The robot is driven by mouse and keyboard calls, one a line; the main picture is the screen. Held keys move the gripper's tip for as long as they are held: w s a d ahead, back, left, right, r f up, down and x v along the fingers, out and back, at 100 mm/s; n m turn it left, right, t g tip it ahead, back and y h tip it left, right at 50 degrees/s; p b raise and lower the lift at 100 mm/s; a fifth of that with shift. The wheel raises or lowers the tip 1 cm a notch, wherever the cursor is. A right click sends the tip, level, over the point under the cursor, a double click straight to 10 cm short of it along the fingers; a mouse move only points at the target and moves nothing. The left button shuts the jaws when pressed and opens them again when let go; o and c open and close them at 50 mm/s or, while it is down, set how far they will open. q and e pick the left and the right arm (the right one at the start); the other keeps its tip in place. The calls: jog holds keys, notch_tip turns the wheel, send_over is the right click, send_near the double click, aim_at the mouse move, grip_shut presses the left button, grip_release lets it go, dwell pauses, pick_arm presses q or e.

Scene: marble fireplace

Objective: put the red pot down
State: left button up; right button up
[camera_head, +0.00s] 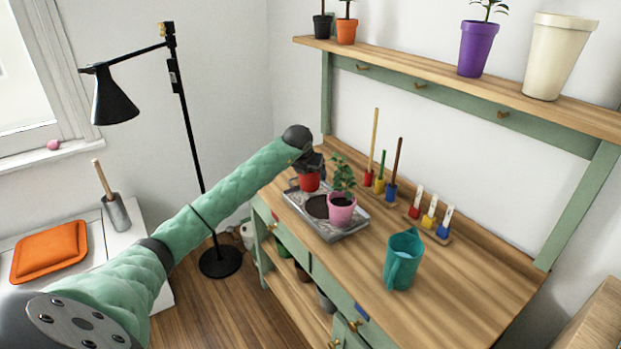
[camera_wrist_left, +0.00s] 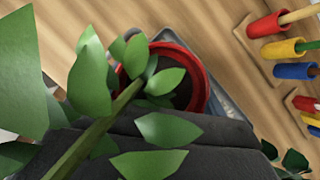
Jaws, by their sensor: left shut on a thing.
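The red pot (camera_head: 309,182) is at the far left end of the wooden workbench, over or on the back left part of the grey metal tray (camera_head: 328,238). My left gripper (camera_head: 312,167) is shut on it. In the left wrist view the red pot (camera_wrist_left: 204,78) shows its round rim and dark soil, with a leafy stem seeming to rise from it toward the camera. The dark gripper (camera_wrist_left: 160,140) lies against the near side of the rim. Leaves and gripper hide part of the pot; I cannot tell whether its base touches the tray. My right gripper is not in view.
A pink pot (camera_head: 341,214) with a plant stands in the tray to the right, near a dark round soil patch (camera_head: 317,206). Coloured tool holders stand behind. A teal watering jug (camera_head: 403,260) stands farther right. The bench's right part is clear. A black lamp (camera_head: 185,120) stands left.

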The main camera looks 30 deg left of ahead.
pick_arm(q)
notch_tip(320, 180, down, 2)
jog(key=shift+d+f, duration=0.1)
jog(key=shift+f, duration=0.2)
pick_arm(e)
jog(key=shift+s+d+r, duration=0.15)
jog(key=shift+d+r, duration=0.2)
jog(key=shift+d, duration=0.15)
pick_arm(q)
jog(key=o, duration=1.2)
jog(key=shift+f, duration=0.1)
jog(key=shift+o, duration=0.2)
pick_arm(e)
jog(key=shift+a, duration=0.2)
